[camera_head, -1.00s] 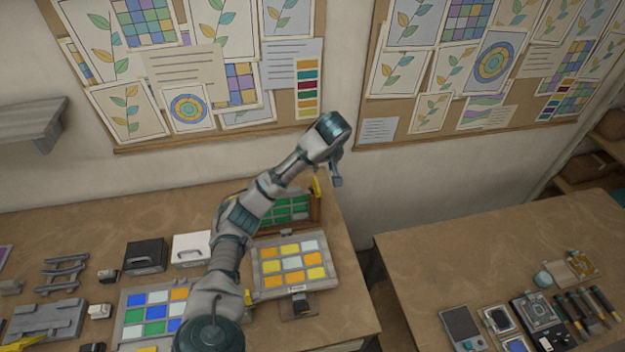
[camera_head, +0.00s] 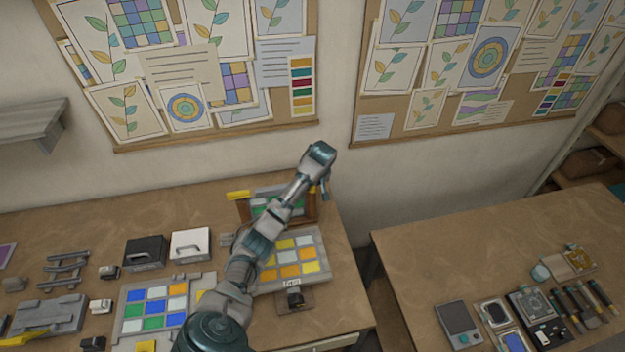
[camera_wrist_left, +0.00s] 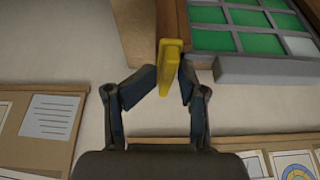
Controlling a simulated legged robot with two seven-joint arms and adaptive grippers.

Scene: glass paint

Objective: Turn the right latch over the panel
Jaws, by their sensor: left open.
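The right latch is a yellow bar, partly hidden behind my arm in the head view (camera_head: 313,189). In the left wrist view the yellow latch (camera_wrist_left: 169,68) lies along the wooden post, not across the tiles. The panel (camera_wrist_left: 238,42) has green tiles and one pale tile; it stands in a brown wooden frame (camera_head: 311,207) at the back of the table. My left gripper (camera_head: 325,190) is open at the frame's right side. In the wrist view its fingertips (camera_wrist_left: 168,75) are on either side of the latch's near end; contact cannot be told. My right gripper is not in view.
A second yellow latch (camera_head: 238,195) lies sideways at the frame's upper left. A tilted tile panel (camera_head: 317,252) stands in front, partly behind my arm. A multicoloured tile tray (camera_head: 130,325) is at the left. A grey bar (camera_wrist_left: 265,70) borders the green panel. The wall is close behind.

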